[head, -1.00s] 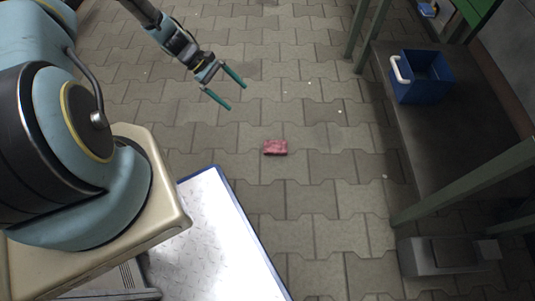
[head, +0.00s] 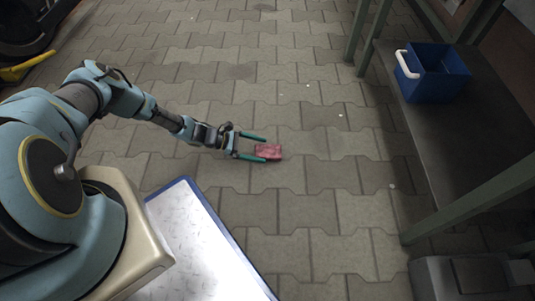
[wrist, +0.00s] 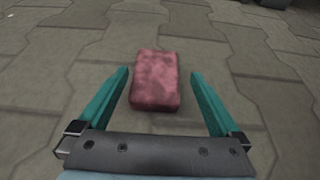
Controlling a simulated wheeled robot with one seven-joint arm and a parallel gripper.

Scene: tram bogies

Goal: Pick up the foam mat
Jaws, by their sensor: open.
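The foam mat (head: 269,151) looks like a small, thick, reddish-pink block with dark mottling. It lies flat on the paved floor. In the wrist view the mat (wrist: 155,80) sits between and just ahead of the two green fingers, with a gap on each side. My gripper (head: 260,147) is open and empty, low over the floor at the left side of the mat. The fingers also show in the wrist view (wrist: 160,85). The exact height of the fingertips above the floor cannot be told.
A blue bin (head: 432,76) with a white handle stands on a dark bench (head: 425,125) with green legs at the right. A white plate with a blue edge (head: 200,245) is at the lower left. A grey box (head: 465,278) is at lower right. The paving around the mat is clear.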

